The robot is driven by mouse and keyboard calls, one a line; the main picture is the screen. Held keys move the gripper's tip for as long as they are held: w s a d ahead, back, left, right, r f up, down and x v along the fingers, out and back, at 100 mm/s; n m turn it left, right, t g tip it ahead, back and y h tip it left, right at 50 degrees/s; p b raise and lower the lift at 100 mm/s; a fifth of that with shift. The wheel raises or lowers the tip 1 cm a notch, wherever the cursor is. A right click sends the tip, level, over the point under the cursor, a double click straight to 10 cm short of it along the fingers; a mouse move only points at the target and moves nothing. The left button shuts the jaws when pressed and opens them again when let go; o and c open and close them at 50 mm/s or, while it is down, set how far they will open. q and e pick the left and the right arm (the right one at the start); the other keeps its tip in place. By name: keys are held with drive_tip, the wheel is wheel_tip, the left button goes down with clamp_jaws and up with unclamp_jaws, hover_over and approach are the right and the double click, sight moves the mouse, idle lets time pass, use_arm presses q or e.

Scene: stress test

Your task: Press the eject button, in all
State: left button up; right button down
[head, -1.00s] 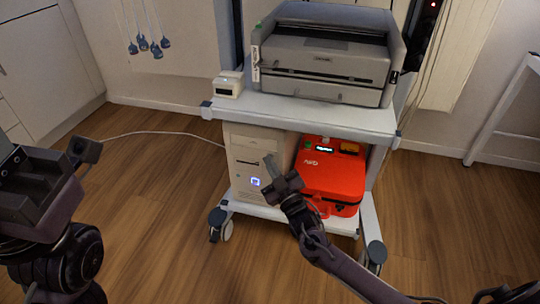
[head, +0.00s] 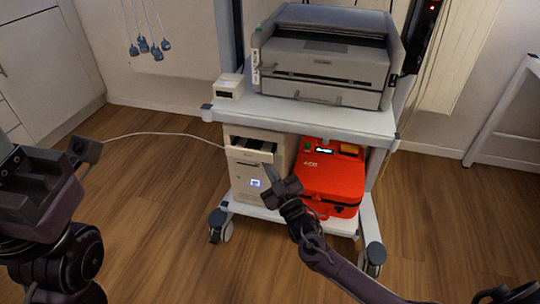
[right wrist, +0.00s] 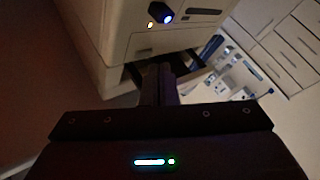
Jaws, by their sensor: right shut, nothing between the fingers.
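The beige computer tower (head: 240,172) stands on the cart's lower shelf. Its disc tray (head: 250,155) sticks out of the upper front, and a blue-lit button glows below it. I cannot make out the eject button itself. In the right wrist view, the shut fingers (right wrist: 159,88) point at the tower front (right wrist: 120,35), by the dark open tray. My left gripper (head: 84,150) is at the left, away from the cart; its jaw state is unclear.
An orange-red case (head: 332,178) stands right of the tower on the same shelf. A grey printer (head: 325,60) and a small white box (head: 229,86) are on the top shelf (head: 300,115). A white cable runs left from the tower. Wooden floor around the cart is clear.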

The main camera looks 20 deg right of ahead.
drive_tip(key=shift+s+a, duration=0.1)
drive_tip(key=s+a+p, duration=0.1)
drive_tip(key=s, duration=0.1)
drive_tip(key=s+a+p, duration=0.1)
drive_tip(key=s, duration=0.1)
drive_tip(key=shift+a+p, duration=0.3)
drive_tip(key=shift+a, duration=0.05)
idle(0.9)
